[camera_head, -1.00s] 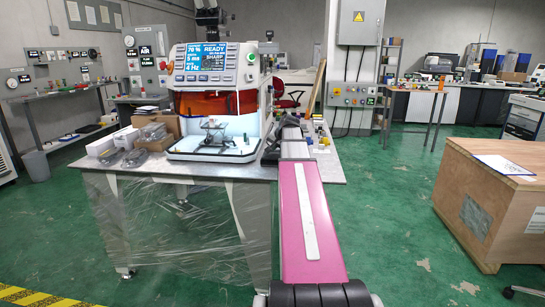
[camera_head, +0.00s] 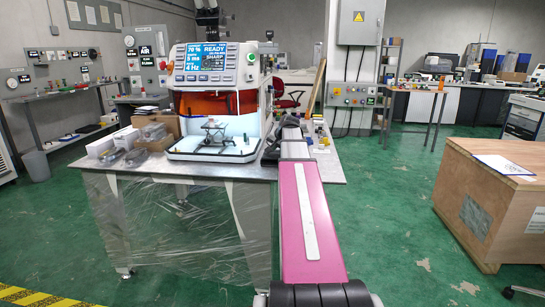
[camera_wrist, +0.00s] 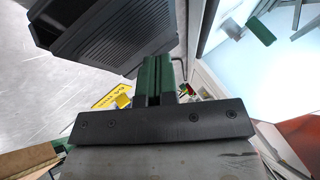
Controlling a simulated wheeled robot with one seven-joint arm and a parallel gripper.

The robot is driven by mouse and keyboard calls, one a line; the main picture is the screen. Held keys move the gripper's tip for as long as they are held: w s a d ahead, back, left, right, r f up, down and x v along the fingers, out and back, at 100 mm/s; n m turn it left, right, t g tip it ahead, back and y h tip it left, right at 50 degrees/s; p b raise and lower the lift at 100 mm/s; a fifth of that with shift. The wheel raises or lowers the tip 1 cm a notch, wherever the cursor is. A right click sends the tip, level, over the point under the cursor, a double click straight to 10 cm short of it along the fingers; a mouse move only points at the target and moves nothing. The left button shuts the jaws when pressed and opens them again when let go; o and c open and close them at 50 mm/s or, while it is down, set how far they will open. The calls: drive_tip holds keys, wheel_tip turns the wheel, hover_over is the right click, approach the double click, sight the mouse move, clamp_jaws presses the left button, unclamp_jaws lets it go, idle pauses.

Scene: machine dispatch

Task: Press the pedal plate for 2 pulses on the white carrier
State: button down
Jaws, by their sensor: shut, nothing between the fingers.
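The black ribbed pedal plate (camera_wrist: 112,32) fills the upper left of the wrist view. My gripper (camera_wrist: 157,66) is shut and empty, its green-padded fingers beside the pedal's right edge. I cannot tell whether they touch it. The welding machine (camera_head: 213,78) stands on the bench, its screen (camera_head: 206,61) reading READY, 70 %, 5 ms, 4 Hz and SHARP. In its lit chamber a small stand (camera_head: 214,132) holds a work piece too small to make out. I cannot pick out the white carrier for certain. My arm hides part of the bench right of the machine.
Boxes and bagged parts (camera_head: 125,145) lie left of the machine on the bench (camera_head: 190,173). A yellow label (camera_wrist: 113,96) lies near the pedal in the wrist view. A wooden crate (camera_head: 490,205) stands at the right. The green floor between is clear.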

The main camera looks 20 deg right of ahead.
sight(274, 154)
drive_tip(key=shift+f, duration=0.15)
drive_tip(key=shift+f, duration=0.25)
drive_tip(key=shift+s+a+f, duration=0.1)
drive_tip(key=shift+f, duration=0.55)
idle(1.0)
drive_tip(key=shift+r, duration=1.05)
drive_tip(key=shift+r, duration=0.15)
drive_tip(key=shift+w+d+r, duration=0.15)
drive_tip(key=shift+w+r, duration=0.05)
drive_tip(key=shift+r, duration=1)
drive_tip(key=shift+w+d+r, duration=0.1)
drive_tip(key=shift+w+r, duration=0.05)
drive_tip(key=shift+r, duration=1)
